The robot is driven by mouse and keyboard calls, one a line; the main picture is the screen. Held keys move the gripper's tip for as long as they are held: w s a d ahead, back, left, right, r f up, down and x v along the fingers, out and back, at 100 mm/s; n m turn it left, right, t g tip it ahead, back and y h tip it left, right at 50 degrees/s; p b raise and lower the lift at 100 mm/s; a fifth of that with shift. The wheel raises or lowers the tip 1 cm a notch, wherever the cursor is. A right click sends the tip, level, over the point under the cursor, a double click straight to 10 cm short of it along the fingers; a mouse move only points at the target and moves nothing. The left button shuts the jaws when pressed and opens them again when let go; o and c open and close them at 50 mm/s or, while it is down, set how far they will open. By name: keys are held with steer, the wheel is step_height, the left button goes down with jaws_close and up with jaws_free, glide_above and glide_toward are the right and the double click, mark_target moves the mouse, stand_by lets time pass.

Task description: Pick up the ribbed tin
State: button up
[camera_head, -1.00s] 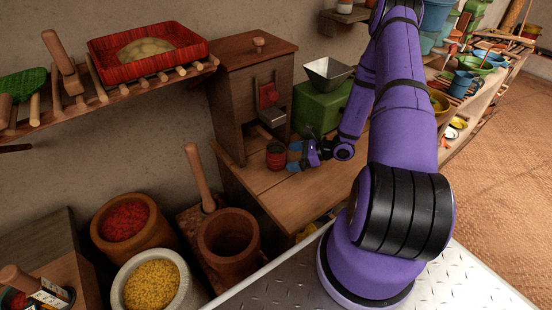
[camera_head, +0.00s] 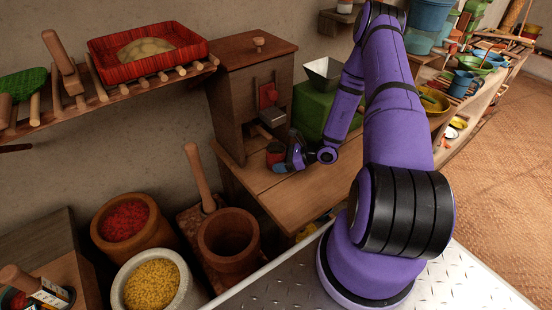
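A small red and dark tin (camera_head: 273,153), which I take to be the ribbed tin, stands upright on the wooden bench (camera_head: 297,188), in front of the wooden cabinet. My gripper (camera_head: 279,157) has blue fingers and is right at the tin from its right side. The fingers overlap the tin's right part in the view and hide it. Whether they touch or close on the tin is too small to tell. The tin's base appears to be on the bench.
The wooden cabinet (camera_head: 229,95) with a red handle stands close behind the tin. A green box (camera_head: 312,108) with a metal hopper (camera_head: 327,73) stands to its right, beside my forearm. A wooden mortar (camera_head: 228,242) stands below the bench's left end. The bench front is clear.

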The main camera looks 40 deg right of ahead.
steer(key=shift+r, duration=0.1)
stand_by(0.3)
steer(key=shift+r, duration=0.85)
steer(key=shift+s+a+r, duration=0.1)
steer(key=shift+s+r, duration=0.05)
steer(key=shift+r, duration=0.3)
steer(key=shift+s+a+r, duration=0.1)
steer(key=shift+s+r, duration=0.05)
steer(key=shift+r, duration=0.3)
steer(key=s+a, duration=0.3)
steer(key=s, duration=0.1)
steer(key=s+a+r, duration=0.1)
steer(key=s+a, duration=0.2)
steer(key=s, duration=0.1)
steer(key=s+a, duration=0.3)
steer(key=s, duration=0.1)
steer(key=shift+s+r, duration=0.15)
steer(key=shift+s, duration=0.1)
